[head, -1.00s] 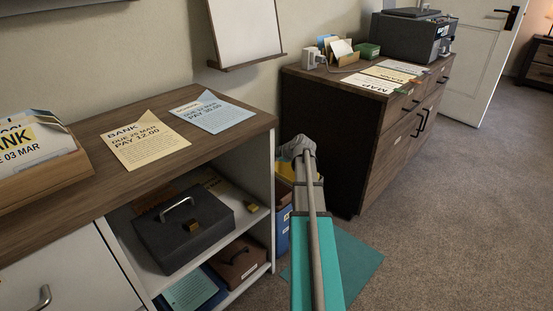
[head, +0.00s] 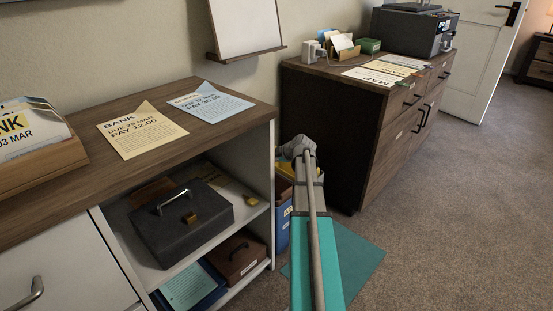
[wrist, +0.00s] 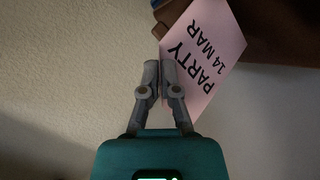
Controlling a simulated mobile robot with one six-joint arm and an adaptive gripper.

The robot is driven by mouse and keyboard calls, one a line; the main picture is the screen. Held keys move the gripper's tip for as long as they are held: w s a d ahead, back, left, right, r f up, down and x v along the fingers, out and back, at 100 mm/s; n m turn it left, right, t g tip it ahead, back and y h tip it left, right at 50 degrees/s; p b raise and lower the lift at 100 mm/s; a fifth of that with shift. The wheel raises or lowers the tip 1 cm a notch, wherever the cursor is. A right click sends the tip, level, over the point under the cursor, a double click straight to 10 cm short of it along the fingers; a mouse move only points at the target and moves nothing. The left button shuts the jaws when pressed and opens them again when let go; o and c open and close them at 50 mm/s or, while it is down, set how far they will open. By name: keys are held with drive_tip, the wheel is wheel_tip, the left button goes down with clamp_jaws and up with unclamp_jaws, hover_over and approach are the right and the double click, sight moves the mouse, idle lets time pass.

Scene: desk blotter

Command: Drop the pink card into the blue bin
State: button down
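In the wrist view my gripper (wrist: 160,70) is shut, with its two fingers close together on the left edge of the pink card (wrist: 205,55). The card is tilted and reads "PARTY 14 MAR". In the head view my arm hides the fingers, and the card does not show. The blue bin (head: 283,228) stands on the floor in the gap between the shelf unit and the dark cabinet. My arm covers its right part, and the arm's far end is above and beyond its visible side.
The wooden-topped shelf unit (head: 225,133) at left holds yellow (head: 140,133) and blue (head: 212,102) papers on top and a black lockbox (head: 180,225) inside. A dark cabinet (head: 335,135) stands behind the bin. A teal mat (head: 355,260) lies on open carpet at right.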

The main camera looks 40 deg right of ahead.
drive_tip(key=shift+f+b, duration=0.95)
drive_tip(key=shift+f, duration=0.1)
drive_tip(key=shift+f, duration=0.25)
drive_tip(key=c, duration=0.7)
unclamp_jaws()
drive_tip(key=shift+r, duration=0.2)
wheel_tip(320, 180, up, 14)
drive_tip(key=p, duration=1.3)
drive_tip(key=shift+f+p, duration=0.2)
drive_tip(key=shift+p, duration=0.1)
